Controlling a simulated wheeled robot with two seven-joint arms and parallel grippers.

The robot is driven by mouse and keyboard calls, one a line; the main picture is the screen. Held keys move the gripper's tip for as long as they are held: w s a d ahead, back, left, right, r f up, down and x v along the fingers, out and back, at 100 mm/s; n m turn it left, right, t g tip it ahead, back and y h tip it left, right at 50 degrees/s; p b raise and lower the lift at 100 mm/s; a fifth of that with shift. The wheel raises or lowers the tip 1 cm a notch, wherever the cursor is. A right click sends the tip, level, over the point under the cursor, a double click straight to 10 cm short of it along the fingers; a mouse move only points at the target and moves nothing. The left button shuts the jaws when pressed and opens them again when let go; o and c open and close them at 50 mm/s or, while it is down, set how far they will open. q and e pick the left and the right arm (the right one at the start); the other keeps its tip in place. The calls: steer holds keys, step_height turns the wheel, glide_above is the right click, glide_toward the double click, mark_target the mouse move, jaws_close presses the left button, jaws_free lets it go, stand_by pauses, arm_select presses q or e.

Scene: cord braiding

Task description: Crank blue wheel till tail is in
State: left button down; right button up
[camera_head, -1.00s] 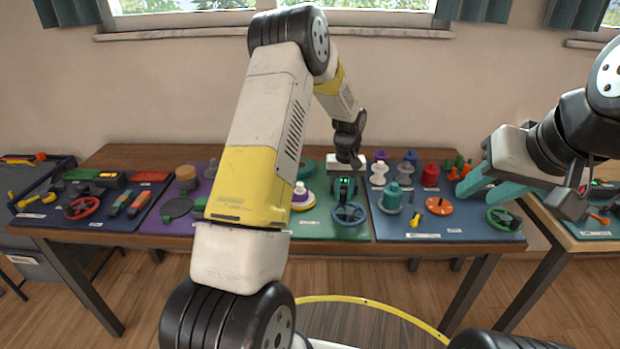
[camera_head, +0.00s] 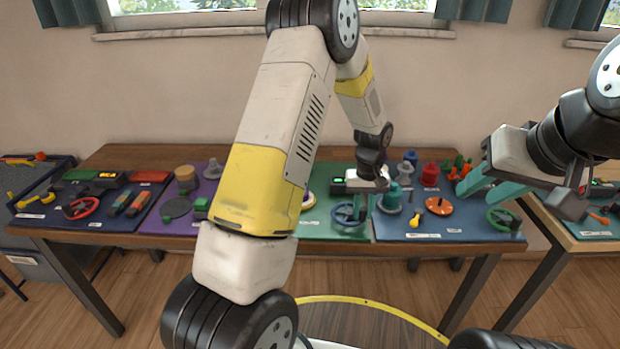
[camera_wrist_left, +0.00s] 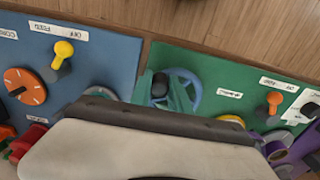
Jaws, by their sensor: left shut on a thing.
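The blue wheel (camera_head: 346,219) lies near the front edge of the green board. In the left wrist view the blue wheel (camera_wrist_left: 195,92) shows behind the fingers. My left gripper (camera_head: 365,206) is at the right side of the wheel, its teal fingers pointing down. In the left wrist view its fingers (camera_wrist_left: 165,94) are shut around the wheel's dark knob (camera_wrist_left: 159,85). My right gripper (camera_head: 478,187) is held at the right, away from the wheel, its teal fingers apart and empty. I cannot make out a cord tail.
The green board (camera_head: 318,228) also carries a device with a green-lit display (camera_head: 338,180). The blue board (camera_head: 400,230) on the right holds spools, an orange dial (camera_head: 438,206) and a green wheel (camera_head: 503,219). A red wheel (camera_head: 83,208) sits far left. My left arm hides part of the table.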

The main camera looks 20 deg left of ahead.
mark_target(333, 215)
arm_select(q)
steer(key=shift+s+a, duration=0.75)
steer(key=shift+s, duration=0.25)
steer(key=shift+s+a, duration=0.2)
steer(key=shift+a, duration=0.45)
steer(key=shift+a+f, duration=0.1)
steer(key=shift+a, duration=0.45)
steer(key=shift+w+a, duration=0.45)
steer(key=shift+a, duration=0.4)
steer(key=shift+w+a, duration=0.5)
steer(key=shift+a, duration=0.3)
steer(key=shift+w+a, duration=0.45)
steer(key=shift+a, duration=0.4)
steer(key=shift+w+a, duration=0.1)
steer(key=shift+w, duration=0.6)
